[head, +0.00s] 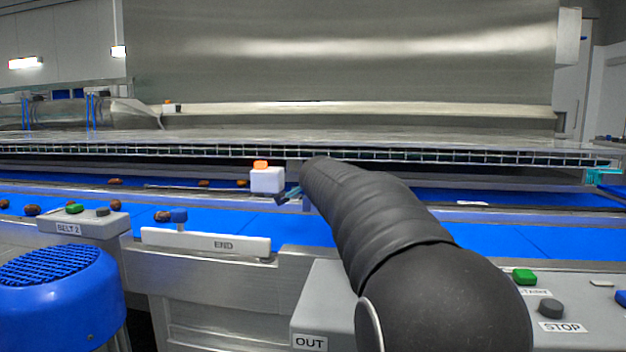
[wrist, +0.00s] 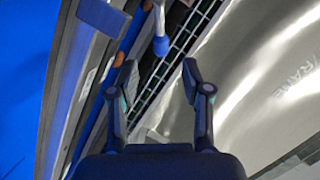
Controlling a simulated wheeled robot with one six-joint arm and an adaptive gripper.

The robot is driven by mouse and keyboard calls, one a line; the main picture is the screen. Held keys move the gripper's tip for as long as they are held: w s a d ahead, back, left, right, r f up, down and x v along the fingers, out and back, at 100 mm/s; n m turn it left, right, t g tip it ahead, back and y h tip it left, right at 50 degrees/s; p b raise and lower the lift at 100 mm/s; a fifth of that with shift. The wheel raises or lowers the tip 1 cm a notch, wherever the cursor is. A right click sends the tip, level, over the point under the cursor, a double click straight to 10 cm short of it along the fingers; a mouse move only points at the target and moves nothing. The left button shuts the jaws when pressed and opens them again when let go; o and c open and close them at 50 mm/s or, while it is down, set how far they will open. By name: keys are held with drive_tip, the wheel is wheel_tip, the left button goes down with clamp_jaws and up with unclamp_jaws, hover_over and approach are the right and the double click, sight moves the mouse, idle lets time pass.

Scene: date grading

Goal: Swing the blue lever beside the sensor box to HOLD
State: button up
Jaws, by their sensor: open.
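The white sensor box (head: 267,181) with an orange top stands at the belt's far side in the head view. My gripper (head: 289,195) is just right of it, mostly hidden behind my dark arm. In the wrist view my gripper (wrist: 157,70) is open and empty. A lever with a blue tip (wrist: 161,46) and a pale shaft shows just beyond the fingertips, roughly between them and apart from both. I cannot make out this lever in the head view. No HOLD mark is readable.
A blue knob (head: 179,215) stands on a pale bar marked END (head: 205,240). A blue ribbed motor cover (head: 60,285) is at lower left. Green (head: 525,276) and grey (head: 551,308) buttons sit right of my arm. Brown dates lie along the blue belt (head: 300,230).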

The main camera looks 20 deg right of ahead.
drive_tip(key=x, duration=0.8)
drive_tip(key=shift+w, duration=0.15)
clamp_jaws()
